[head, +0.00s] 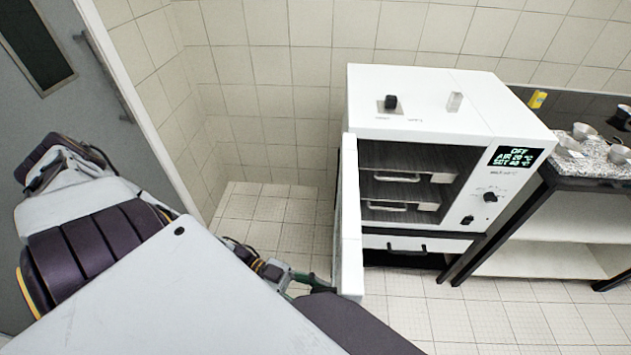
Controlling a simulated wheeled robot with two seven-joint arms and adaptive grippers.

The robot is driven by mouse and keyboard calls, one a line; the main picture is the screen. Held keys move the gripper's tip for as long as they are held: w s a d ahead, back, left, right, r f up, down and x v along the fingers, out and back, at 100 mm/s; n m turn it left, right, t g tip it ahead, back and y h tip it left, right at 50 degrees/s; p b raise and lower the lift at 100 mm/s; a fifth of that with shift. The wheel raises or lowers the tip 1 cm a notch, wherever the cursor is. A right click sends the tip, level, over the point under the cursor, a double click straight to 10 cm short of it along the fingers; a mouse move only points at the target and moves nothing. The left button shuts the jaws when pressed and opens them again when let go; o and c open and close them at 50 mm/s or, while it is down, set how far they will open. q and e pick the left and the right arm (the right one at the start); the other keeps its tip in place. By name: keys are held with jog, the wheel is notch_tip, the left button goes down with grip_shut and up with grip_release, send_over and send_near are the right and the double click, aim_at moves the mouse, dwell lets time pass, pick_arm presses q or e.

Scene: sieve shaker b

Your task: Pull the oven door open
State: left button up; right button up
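The white oven (440,100) stands on the right with its door (350,220) swung wide open on the left side. The door shows almost edge-on and points towards me, so its outer face and any handle are hidden. Inside the oven are shelves with pale handles (395,178). My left gripper (315,283) is low at the outer side of the door, near its free end. It is small and partly covered by my arm, so I cannot tell whether it touches or grips the door. My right gripper is not in view.
A dark-framed table (585,182) with a speckled top holding metal cups stands at the right. A grey room door (60,75) is at the left. Tiled floor (275,213) is clear behind the oven door.

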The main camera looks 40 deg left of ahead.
pick_arm(q)
jog(key=v, duration=1.1)
jog(key=shift+a, duration=0.4)
jog(key=shift+s, duration=0.15)
